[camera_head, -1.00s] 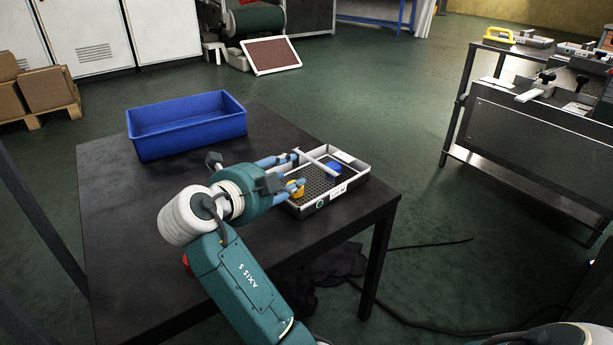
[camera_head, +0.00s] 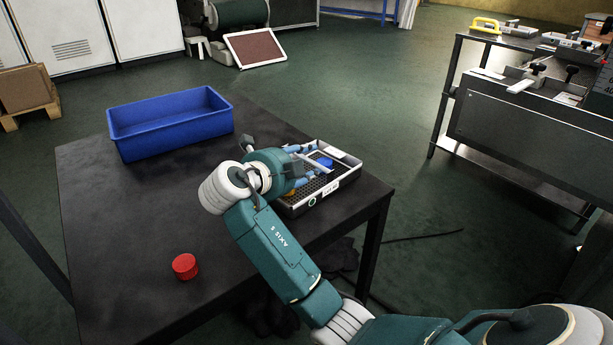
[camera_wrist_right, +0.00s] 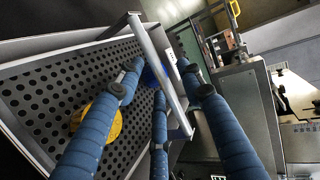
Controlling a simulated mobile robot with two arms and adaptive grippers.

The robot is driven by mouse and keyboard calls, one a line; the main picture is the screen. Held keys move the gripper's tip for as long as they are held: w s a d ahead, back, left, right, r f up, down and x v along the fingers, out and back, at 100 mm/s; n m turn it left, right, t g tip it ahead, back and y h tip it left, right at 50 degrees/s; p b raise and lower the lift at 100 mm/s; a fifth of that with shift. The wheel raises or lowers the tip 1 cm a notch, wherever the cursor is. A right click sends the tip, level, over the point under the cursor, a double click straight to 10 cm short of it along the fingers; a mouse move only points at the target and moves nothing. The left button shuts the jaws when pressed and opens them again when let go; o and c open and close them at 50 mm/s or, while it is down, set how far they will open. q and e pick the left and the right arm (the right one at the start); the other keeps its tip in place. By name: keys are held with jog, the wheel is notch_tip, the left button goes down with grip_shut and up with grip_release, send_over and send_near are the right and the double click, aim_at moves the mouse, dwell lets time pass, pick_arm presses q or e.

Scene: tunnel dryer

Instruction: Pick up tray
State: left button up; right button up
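The tray (camera_head: 334,189) is a shallow pale-rimmed box with a dark perforated floor, on the black table's right corner. A pale bar handle (camera_head: 313,163) spans it and also shows in the right wrist view (camera_wrist_right: 158,68). A blue item (camera_head: 325,162) and a yellow round item (camera_wrist_right: 97,124) lie inside. My right gripper (camera_head: 302,166) is at the tray. Its blue fingers (camera_wrist_right: 158,88) are spread, with some on each side of the bar in the wrist view. I cannot tell whether any touch it. My left gripper is out of view.
A blue bin (camera_head: 170,136) stands at the back of the black table (camera_head: 130,220). A red round object (camera_head: 185,266) sits near the front left. A metal workbench (camera_head: 530,130) is at the right, across open floor.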

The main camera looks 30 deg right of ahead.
jog(key=shift+d, duration=0.1)
jog(key=shift+c, duration=0.3)
grip_shut()
jog(key=shift+r, duration=0.1)
